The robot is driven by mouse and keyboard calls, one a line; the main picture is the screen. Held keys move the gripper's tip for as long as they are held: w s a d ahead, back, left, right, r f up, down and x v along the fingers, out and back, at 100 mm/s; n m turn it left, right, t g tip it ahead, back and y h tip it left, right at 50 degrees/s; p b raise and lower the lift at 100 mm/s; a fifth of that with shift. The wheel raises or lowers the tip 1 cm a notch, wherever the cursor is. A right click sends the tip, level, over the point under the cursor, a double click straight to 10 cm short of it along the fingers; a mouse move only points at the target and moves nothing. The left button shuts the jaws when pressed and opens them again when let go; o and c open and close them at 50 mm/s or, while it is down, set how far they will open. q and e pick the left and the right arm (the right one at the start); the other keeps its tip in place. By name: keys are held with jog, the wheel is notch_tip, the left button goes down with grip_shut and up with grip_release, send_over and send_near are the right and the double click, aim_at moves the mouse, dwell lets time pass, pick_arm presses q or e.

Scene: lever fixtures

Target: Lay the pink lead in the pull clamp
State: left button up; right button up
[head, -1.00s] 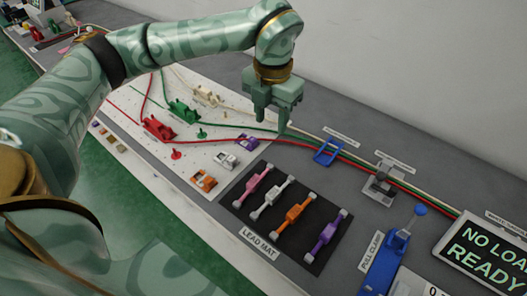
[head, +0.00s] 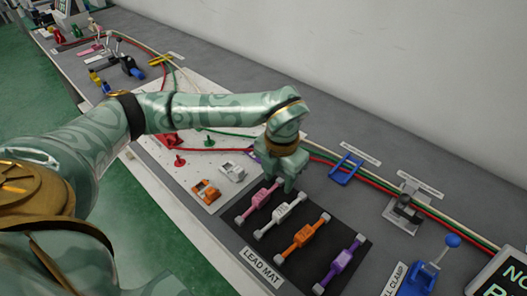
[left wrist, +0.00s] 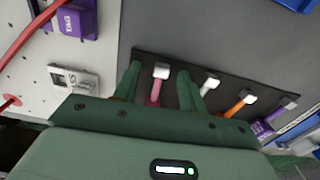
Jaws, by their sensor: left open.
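The pink lead (head: 260,198) lies on the black lead mat (head: 285,262), at the end of a row with white, orange and purple leads. My left gripper (head: 287,186) is over the far end of the pink lead, jaws pointing down. In the left wrist view the pink lead (left wrist: 155,92) shows between the two open fingers (left wrist: 160,82), its grey end just beyond them. I cannot tell whether the fingers touch it. The blue pull clamp (head: 422,277) is at the lower right, partly cut off, its ball-topped lever (head: 452,241) standing up. My right gripper is not in view.
The white lead (head: 283,212) lies close beside the pink one, then the orange lead (head: 302,236) and purple lead (head: 341,263). A blue frame (head: 346,168) and a grey fixture (head: 406,207) stand behind the mat. Red, green and white cables run along the back.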

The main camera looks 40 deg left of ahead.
pick_arm(q)
jog(key=shift+r, duration=0.1)
grip_shut()
jog(key=shift+r, duration=0.1)
